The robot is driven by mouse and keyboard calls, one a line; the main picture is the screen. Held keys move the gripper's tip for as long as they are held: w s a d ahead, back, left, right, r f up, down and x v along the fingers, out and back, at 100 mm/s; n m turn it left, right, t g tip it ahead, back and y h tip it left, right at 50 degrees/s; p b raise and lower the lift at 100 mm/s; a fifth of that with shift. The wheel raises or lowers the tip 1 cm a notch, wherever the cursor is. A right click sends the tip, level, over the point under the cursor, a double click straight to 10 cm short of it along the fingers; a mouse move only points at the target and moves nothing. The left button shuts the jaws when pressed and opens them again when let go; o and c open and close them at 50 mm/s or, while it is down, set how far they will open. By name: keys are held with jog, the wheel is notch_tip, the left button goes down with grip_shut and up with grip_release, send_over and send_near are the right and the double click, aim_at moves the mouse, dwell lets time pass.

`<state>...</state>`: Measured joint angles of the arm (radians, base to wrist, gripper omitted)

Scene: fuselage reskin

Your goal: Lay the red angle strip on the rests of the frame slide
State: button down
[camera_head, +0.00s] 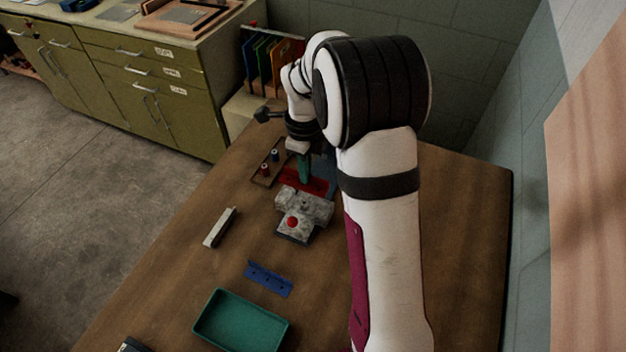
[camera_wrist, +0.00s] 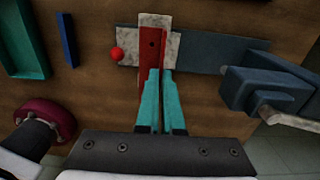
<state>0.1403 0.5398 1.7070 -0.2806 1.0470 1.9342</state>
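In the head view, the strip (camera_head: 293,179) shows at the far side of the grey slide (camera_head: 314,205), partly hidden by my fingers. I cannot tell whether it touches the rests. A red knob (camera_wrist: 117,54) sits on the slide's left part in the wrist view. My gripper (camera_wrist: 160,74) has its teal fingers close together at the strip's near part, apparently shut on its upright flange. My gripper (camera_head: 304,180) points down in the head view.
A blue angle strip (camera_head: 268,279) and a green tray (camera_head: 204,326) lie nearer on the table. A pale bar (camera_head: 220,227) lies to the left. A small brown tray (camera_head: 260,179) with red and blue pieces is beside the gripper. A blue-grey clamp-like block (camera_wrist: 264,90) stands right in the wrist view.

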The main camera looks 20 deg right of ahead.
aim_at(306, 190)
jog(key=shift+f, duration=2.8)
jog(key=shift+f, duration=0.65)
jog(key=c, duration=1)
grip_release()
